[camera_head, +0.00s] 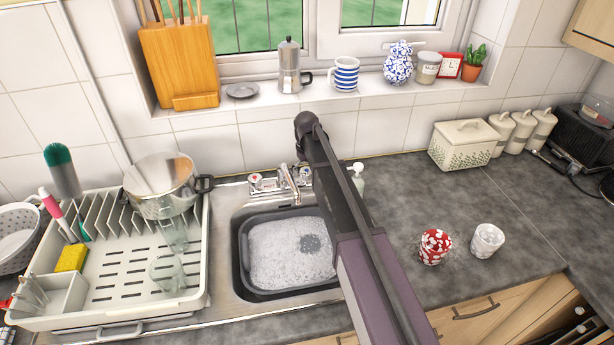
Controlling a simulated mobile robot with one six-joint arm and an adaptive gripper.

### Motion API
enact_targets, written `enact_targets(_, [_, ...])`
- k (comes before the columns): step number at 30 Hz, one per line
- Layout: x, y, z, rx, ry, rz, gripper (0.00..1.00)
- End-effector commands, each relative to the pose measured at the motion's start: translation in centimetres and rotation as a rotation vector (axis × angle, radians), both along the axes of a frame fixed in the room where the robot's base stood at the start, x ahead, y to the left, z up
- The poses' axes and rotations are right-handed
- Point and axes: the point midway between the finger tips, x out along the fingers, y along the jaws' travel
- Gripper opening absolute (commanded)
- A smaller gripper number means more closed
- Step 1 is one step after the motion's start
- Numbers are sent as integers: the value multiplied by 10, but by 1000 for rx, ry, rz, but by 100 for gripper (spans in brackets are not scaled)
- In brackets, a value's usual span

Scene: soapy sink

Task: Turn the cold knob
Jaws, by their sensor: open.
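The chrome tap (291,186) stands behind the sink, with its spout over the basin. One knob (256,181) shows at its left. The tap's right side (305,173) is close to my arm in the picture and partly covered. The knob markings are too small to tell which is cold. My dark arm rises from the bottom right to a rounded black joint in front of the tiled wall. My gripper cannot be made out; it may be hidden behind the arm.
A grey basin (243,262) of soapy water sits in the sink. A dish rack (195,285) with a steel pot (160,180) and glasses stands left. A soap bottle (358,178), a red patterned jar (434,247) and a white one (487,241) stand right. The right counter is mostly clear.

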Motion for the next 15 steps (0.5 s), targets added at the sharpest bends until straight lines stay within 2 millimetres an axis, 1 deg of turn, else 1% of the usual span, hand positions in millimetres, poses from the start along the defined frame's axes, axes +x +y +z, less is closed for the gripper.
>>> enact_targets(1, [0, 0, -4, 0, 0, 0, 100])
enact_targets(3, [0, 0, -5, 0, 0, 0, 100])
enact_targets(15, [0, -1, -6, 0, 0, -1, 100])
